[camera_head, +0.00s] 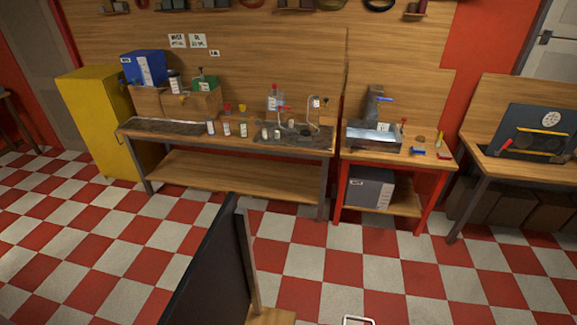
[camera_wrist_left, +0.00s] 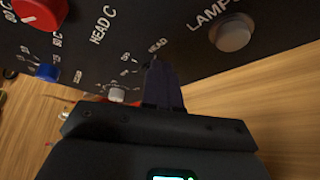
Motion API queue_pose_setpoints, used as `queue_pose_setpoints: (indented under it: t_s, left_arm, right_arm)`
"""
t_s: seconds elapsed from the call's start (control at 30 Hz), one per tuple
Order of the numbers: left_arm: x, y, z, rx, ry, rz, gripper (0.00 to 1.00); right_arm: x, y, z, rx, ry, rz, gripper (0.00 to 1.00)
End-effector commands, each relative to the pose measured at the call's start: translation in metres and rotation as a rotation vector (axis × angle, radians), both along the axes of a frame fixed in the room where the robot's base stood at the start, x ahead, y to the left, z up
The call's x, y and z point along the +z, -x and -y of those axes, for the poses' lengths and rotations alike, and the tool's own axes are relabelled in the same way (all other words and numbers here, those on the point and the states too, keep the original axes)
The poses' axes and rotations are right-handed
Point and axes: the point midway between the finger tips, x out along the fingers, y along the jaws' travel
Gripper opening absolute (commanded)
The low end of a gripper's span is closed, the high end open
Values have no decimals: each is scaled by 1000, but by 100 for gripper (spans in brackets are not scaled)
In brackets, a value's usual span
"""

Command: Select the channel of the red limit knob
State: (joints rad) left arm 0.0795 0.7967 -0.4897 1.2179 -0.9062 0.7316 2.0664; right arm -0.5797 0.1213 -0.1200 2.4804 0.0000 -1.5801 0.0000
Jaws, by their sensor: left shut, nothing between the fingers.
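In the left wrist view a dark panel (camera_wrist_left: 140,25) with white lettering fills the upper part. A red knob (camera_wrist_left: 40,12) with a white mark is at the top left, cut by the frame edge. A blue knob (camera_wrist_left: 47,72) and a small white knob (camera_wrist_left: 117,94) are below it. A round grey button (camera_wrist_left: 232,36) is beside the lettering "LAMPS". My left gripper (camera_wrist_left: 160,68) is shut and empty, its tips at the panel near the word "HEAD", to the right of the red knob. I cannot tell whether it touches. My right gripper is not in view.
In the head view a dark upright board (camera_head: 205,265) stands close in front, seen nearly edge-on. Behind it are a bench (camera_head: 230,170) with bottles, a red-legged table (camera_head: 385,155), and a yellow cabinet (camera_head: 100,120). The checkered floor between is clear.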

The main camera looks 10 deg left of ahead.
Motion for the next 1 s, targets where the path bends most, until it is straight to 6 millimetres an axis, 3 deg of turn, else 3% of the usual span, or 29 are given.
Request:
queue_pose_setpoints:
  t_s: [0.43, 1.0]
  left_arm:
    - [-2, -5, -47, 1, -1, 1, 0]
    - [-5, -4, -45, -1, -44, 22, 0]
  right_arm:
    - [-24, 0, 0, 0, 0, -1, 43]
    - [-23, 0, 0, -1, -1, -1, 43]
